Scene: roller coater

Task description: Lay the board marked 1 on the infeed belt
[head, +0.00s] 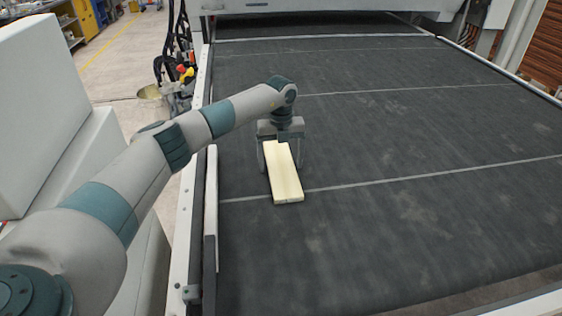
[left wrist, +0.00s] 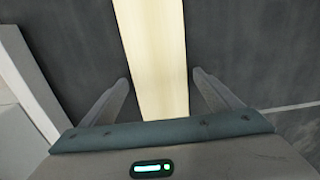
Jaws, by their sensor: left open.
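A pale wooden board (head: 284,178) lies on the dark infeed belt (head: 400,215), near the belt's left side and across a light seam line. No number can be read on it. My left gripper (head: 283,160) is above the board's far part, with a finger on each side of it. In the left wrist view the board (left wrist: 155,55) runs between the two fingers of the left gripper (left wrist: 160,85). The fingers are spread, with a gap on both sides of the board. My right gripper is not in view.
A pale side rail (head: 210,205) runs along the belt's left edge, close to the board. The coater's housing (head: 320,22) spans the far end of the belt. The belt to the right of the board is clear.

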